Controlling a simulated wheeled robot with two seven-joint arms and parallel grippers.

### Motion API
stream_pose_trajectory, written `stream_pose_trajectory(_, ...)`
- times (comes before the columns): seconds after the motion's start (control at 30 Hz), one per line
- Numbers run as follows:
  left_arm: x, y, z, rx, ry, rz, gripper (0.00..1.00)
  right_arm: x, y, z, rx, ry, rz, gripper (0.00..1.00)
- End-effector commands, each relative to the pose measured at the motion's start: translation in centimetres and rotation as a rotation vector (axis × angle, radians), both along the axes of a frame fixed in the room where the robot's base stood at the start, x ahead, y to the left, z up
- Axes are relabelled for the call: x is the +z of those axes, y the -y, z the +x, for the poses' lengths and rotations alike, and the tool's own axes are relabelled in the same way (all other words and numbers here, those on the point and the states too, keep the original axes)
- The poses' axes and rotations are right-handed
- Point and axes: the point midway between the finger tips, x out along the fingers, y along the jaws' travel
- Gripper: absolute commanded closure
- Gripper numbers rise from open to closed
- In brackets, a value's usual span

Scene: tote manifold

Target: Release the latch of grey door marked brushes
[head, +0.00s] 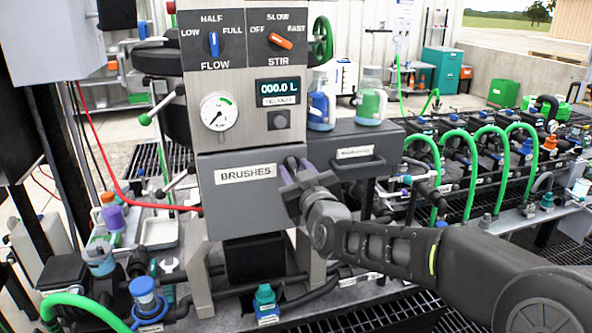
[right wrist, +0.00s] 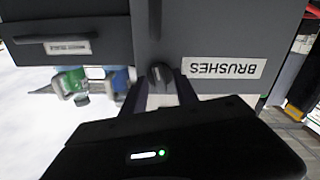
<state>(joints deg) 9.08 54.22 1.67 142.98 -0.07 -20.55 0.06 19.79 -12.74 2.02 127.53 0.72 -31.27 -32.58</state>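The grey door marked BRUSHES (head: 237,195) is closed on the front of the machine, below the gauge. In the right wrist view the door (right wrist: 225,40) appears upside down, with its label readable. A dark rounded latch knob (right wrist: 160,75) stands at the door's edge beside the label. My right gripper (head: 294,172) is at the upper right part of the door. In the right wrist view its two fingers (right wrist: 160,92) are on either side of the knob. I cannot tell whether they press on it. My left gripper is not in view.
A dark grey drawer (head: 355,150) with a handle is right of the door, with two bottles (head: 370,100) on top. A gauge (head: 218,112) and the control knobs are above. Hoses and fittings crowd the bench below and to the right.

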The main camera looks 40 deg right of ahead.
Motion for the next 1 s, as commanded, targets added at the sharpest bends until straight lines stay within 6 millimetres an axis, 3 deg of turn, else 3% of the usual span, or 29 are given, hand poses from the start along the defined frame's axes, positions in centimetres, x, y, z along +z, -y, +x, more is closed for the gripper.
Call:
stream_pose_trajectory(0.1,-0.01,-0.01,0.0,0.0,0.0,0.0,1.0,0.01,0.0,-0.02,0.0,0.0,0.0,0.66)
stream_pose_trajectory(0.5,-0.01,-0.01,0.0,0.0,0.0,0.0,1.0,0.02,-0.02,-0.04,0.0,0.0,0.0,0.99)
stream_pose_trajectory(0.9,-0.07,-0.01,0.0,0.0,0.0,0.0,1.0,-0.01,-0.03,-0.04,0.0,0.0,0.001,1.0)
stream_pose_trajectory(1.0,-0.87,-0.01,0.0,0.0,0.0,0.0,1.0,-0.28,-0.05,-0.04,0.0,0.012,0.03,1.0)
